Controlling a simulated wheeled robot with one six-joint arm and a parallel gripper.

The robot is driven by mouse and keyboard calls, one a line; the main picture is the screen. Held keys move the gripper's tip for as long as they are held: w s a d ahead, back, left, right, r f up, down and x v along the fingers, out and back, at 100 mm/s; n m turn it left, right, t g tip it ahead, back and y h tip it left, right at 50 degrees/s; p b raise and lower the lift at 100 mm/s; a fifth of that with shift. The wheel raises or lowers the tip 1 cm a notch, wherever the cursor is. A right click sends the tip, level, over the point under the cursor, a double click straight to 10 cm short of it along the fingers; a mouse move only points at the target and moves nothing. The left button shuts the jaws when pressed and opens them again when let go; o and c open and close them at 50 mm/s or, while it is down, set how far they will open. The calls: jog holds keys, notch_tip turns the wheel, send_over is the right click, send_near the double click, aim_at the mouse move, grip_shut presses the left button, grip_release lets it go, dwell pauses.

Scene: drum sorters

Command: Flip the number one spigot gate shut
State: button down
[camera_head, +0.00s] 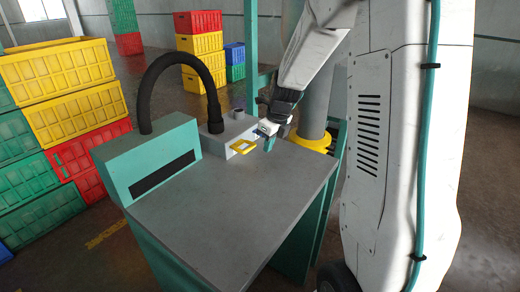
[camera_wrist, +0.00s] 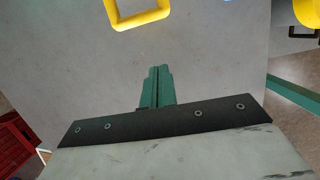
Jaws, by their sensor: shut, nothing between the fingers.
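A yellow loop-shaped handle (camera_head: 243,147) sticks out from the front of a grey box (camera_head: 228,130) on the grey table. I take it to be a spigot gate, but no number is readable. The same yellow loop shows at the top edge of the wrist view (camera_wrist: 140,22), partly cut off. My gripper (camera_head: 268,146) is just right of the yellow handle, apart from it and above the table. Its teal fingers show in the wrist view (camera_wrist: 158,84), shut together and empty. A sliver of something blue (camera_wrist: 228,1) shows at the top edge of the wrist view.
A teal machine (camera_head: 150,160) with a dark slot stands at the table's left, and a black hose (camera_head: 180,58) arches from it to the grey box. The table top (camera_head: 235,215) is clear in front. Coloured crates (camera_head: 60,75) are stacked beyond the left side.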

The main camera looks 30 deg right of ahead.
jog(key=v, duration=0.7)
jog(key=shift+a, duration=0.5)
jog(key=s+a+r+n, duration=0.2)
jog(key=s+a+n, duration=0.3)
jog(key=s+n, duration=0.4)
jog(key=s+a+r+n+g, duration=0.1)
jog(key=s+a+r+n, duration=0.1)
jog(key=s+a+n, duration=0.4)
jog(key=s+a+r+n+h, duration=0.1)
jog(key=s+a+n, duration=0.4)
jog(key=s+n, duration=0.8)
jog(key=shift+s+a+r+n, duration=0.15)
jog(key=shift+a+r+n, duration=0.3)
jog(key=shift+n, duration=1.75)
